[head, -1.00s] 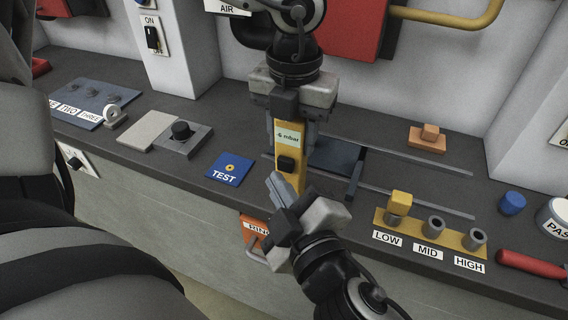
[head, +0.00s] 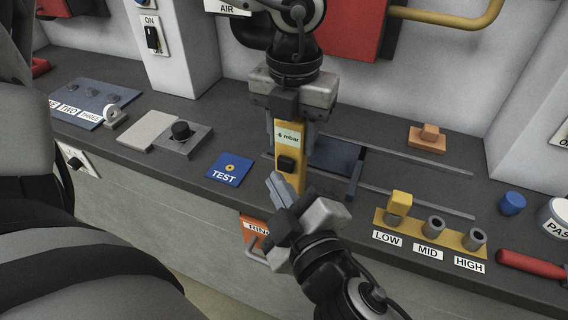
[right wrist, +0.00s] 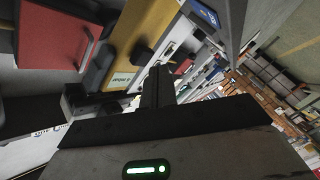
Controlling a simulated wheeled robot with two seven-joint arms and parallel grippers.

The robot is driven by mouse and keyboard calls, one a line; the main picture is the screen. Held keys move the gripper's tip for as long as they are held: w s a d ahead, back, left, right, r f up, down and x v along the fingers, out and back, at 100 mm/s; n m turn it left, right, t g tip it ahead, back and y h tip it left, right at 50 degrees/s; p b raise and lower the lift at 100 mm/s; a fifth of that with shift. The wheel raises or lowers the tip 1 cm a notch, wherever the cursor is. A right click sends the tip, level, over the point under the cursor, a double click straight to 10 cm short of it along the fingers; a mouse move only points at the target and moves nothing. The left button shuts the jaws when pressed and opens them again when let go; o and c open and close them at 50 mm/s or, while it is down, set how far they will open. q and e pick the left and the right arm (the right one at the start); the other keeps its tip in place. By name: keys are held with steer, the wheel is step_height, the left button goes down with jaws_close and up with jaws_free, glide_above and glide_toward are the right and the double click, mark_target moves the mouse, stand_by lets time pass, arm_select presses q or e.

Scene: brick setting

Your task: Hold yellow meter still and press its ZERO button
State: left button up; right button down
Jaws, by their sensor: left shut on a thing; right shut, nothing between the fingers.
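The yellow meter (head: 291,184) stands upright near the middle of the bench, with a pale display (head: 289,138) that seems to read 6 mbar. A black button (head: 287,164) sits below the display; no ZERO label is legible. My left gripper (head: 294,128) is shut on the meter's upper part from above. My right gripper (head: 272,177) is shut and empty, its tips just below and left of the button in the picture. I cannot tell whether they touch the meter. The right wrist view shows the meter (right wrist: 130,52) beyond my right fingertips (right wrist: 158,72).
A dark blue holder on rails (head: 335,158) lies right of the meter. A blue TEST plate (head: 230,170) is to the left. A yellow LOW, MID, HIGH rack (head: 415,231) stands front right. An orange tag (head: 254,235) hangs on the bench front below.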

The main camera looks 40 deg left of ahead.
steer(key=shift+w, duration=0.1)
steer(key=shift+w+a, duration=0.15)
steer(key=shift+w, duration=0.2)
steer(key=shift+w+a, duration=0.1)
steer(key=shift+w, duration=0.35)
stand_by(0.8)
steer(key=shift+s+d, duration=0.25)
steer(key=shift+s, duration=0.6)
steer(key=shift+s+d, duration=0.2)
steer(key=shift+s, duration=0.65)
steer(key=shift+s+d, duration=0.2)
steer(key=shift+s, duration=0.6)
steer(key=shift+s+d, duration=0.2)
steer(key=shift+s, duration=0.65)
arm_select(q)
steer(key=o, duration=1.2)
